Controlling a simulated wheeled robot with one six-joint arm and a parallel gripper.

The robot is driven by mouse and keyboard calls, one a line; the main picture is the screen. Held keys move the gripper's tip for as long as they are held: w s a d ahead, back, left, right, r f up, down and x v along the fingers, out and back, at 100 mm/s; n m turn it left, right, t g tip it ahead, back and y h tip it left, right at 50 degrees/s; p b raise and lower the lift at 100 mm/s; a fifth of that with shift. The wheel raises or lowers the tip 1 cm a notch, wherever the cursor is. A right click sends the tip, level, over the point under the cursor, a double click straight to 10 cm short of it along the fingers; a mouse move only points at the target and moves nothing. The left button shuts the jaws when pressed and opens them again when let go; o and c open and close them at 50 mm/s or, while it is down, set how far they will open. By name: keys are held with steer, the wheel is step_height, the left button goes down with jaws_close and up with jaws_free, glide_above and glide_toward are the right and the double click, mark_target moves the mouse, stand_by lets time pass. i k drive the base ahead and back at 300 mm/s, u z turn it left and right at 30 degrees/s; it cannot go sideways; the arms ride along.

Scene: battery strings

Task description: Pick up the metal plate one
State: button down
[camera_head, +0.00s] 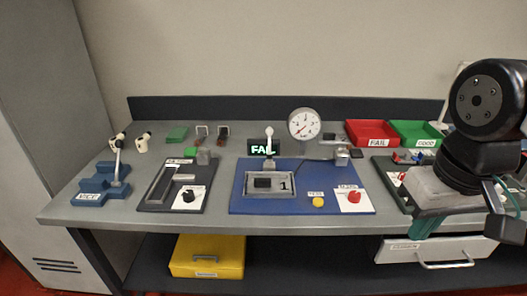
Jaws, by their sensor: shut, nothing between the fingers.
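A grey metal plate marked "1" (283,186) lies on the blue board (240,205) in the middle of the bench. A small dark block shows on its left part. My gripper (426,223) is at the right front of the bench, well to the right of the plate and apart from it. It is shut and holds nothing. Its fingertips are partly hidden by its own body and arm.
A round gauge (304,123) and a lit FAIL display (262,149) stand behind the plate. The red bin (371,128) and green bin (418,128) are at the back right. A dark fixture (155,205) and blue vice (98,185) are left.

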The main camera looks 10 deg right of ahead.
mark_target(259, 183)
steer(key=k, duration=0.5)
steer(key=u, duration=1.35)
steer(key=i, duration=1.2)
steer(key=z, duration=2.1)
